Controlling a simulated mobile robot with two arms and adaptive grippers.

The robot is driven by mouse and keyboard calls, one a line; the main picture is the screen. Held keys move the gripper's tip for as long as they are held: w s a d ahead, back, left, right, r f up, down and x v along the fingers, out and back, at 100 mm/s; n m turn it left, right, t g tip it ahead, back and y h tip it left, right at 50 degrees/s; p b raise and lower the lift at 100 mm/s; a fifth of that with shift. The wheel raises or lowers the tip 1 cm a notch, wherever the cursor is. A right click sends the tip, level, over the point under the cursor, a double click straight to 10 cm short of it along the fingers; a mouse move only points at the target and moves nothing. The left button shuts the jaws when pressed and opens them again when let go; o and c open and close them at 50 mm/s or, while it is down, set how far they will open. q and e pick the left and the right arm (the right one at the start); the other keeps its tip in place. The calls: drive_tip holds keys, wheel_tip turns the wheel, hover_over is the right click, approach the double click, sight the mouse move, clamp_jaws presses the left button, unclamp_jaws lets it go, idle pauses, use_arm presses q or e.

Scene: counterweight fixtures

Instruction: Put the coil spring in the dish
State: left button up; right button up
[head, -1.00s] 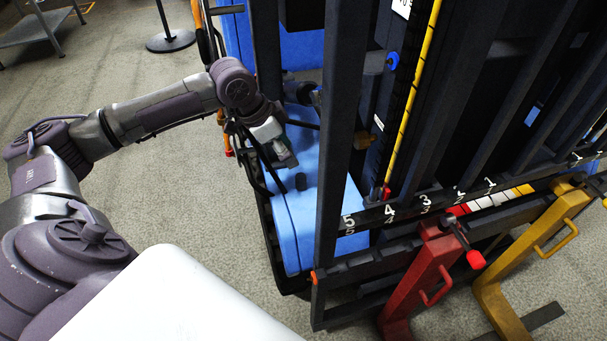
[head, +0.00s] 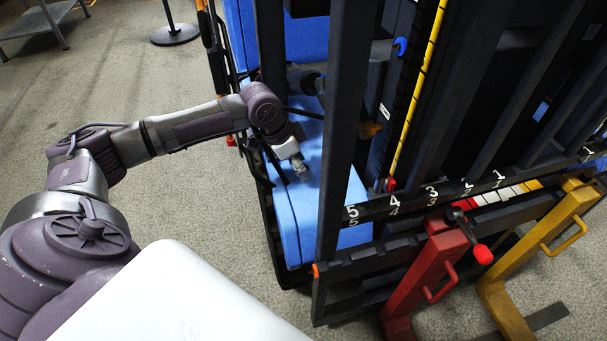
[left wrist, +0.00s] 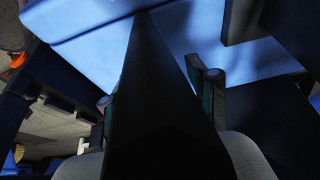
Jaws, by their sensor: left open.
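I cannot make out a coil spring or a dish in either view. My left gripper (head: 301,172) is over the blue padded surface (head: 290,222), behind and left of a dark upright post. In the left wrist view, its two fingers (left wrist: 160,90) stand apart, with a dark long shape between them and blue surfaces beyond. I see nothing gripped, though the dark shape hides part of the gap. My right gripper is not in view.
A dark frame (head: 341,130) with a numbered rail (head: 415,202) stands close on the right. Red (head: 420,275) and yellow (head: 535,250) stands are in front of it. A grey shelf (head: 40,25) and a post base (head: 175,34) are at the back left. Open floor lies left.

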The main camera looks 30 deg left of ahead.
use_arm(q)
drive_tip(key=shift+x, duration=1.05)
drive_tip(key=c, duration=1.1)
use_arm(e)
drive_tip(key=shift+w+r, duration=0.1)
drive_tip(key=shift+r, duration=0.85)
